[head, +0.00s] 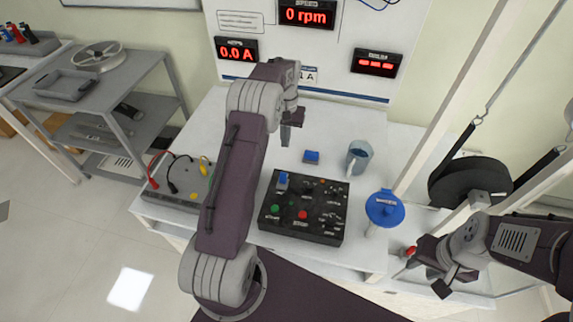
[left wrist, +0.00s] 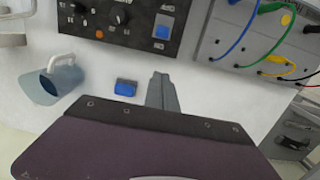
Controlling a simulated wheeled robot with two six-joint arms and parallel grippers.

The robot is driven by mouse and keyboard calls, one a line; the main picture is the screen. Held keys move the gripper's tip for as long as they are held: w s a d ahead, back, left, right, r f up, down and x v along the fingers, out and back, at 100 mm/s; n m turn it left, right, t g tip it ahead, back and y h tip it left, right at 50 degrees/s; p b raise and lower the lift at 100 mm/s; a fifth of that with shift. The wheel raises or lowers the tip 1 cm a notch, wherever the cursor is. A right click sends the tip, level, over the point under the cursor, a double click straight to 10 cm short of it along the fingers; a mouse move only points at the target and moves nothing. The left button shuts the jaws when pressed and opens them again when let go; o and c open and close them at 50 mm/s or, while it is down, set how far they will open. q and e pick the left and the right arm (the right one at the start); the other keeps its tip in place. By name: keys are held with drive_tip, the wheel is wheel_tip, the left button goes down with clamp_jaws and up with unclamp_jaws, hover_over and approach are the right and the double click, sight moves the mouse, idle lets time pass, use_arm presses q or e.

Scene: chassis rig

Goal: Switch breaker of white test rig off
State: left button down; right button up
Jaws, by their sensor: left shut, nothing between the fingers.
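The black control box (head: 303,207) lies on the white bench, with a blue switch (head: 283,181) at its upper left corner, a green button and a red button. The switch also shows in the left wrist view (left wrist: 163,27); which way it is thrown is unclear. A separate small blue-topped block (head: 311,157) lies on the bench behind the box. My left gripper (head: 285,140) is shut and empty above the bench, left of that block and behind the box. Its fingers show in the left wrist view (left wrist: 161,92). My right gripper (head: 425,268) is at the lower right; its jaw opening is unclear.
A grey case with cables (head: 180,183) sits left. The white back panel (head: 320,45) carries red displays reading 0.0 A and 0 rpm. A black wheel (head: 470,184) is at right.

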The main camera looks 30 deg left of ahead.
sight(283, 178)
use_arm(q)
drive_tip(key=s+f+p, duration=0.1)
drive_tip(key=f, duration=0.1)
drive_tip(key=s+f, duration=0.1)
drive_tip(key=f, duration=0.2)
drive_tip(key=s+d+f+p, duration=0.1)
drive_tip(key=f, duration=0.2)
drive_tip(key=shift+s+d+f+p, duration=0.1)
drive_tip(key=shift+s+f+p, duration=0.1)
drive_tip(key=shift+s+p, duration=0.1)
drive_tip(key=shift+s+r, duration=0.1)
drive_tip(key=shift+s, duration=0.25)
drive_tip(key=shift+w, duration=0.1)
